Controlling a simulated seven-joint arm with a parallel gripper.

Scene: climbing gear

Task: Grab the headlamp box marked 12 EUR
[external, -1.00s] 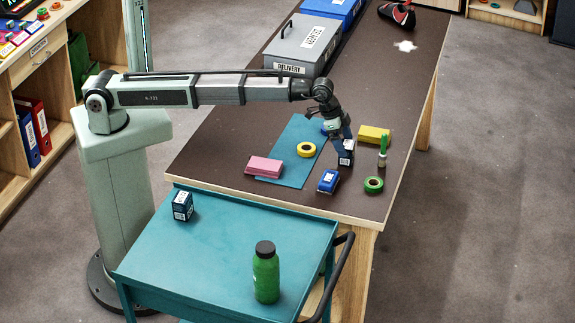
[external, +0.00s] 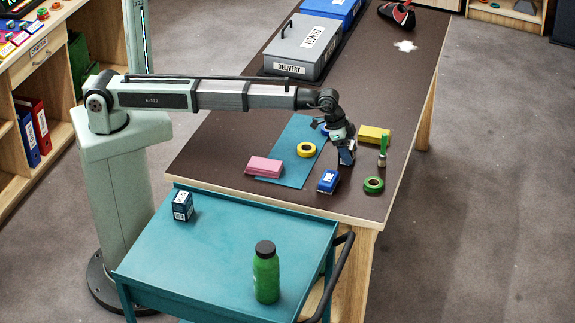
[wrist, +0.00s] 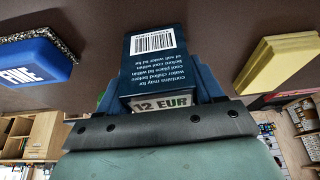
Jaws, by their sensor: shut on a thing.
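The dark blue headlamp box (wrist: 152,55) fills the upper middle of the wrist view. It has a white barcode label, small print and a pale "12 EUR" tag. My gripper (external: 346,152) is shut on this box, with a finger on either side of it. In the external view the box is small, tilted and partly hidden by my fingers, over the front right of the brown table (external: 225,150). I cannot tell whether it touches the table.
A similar dark box (external: 183,206) and a green bottle (external: 266,272) stand on the teal trolley (external: 215,245).

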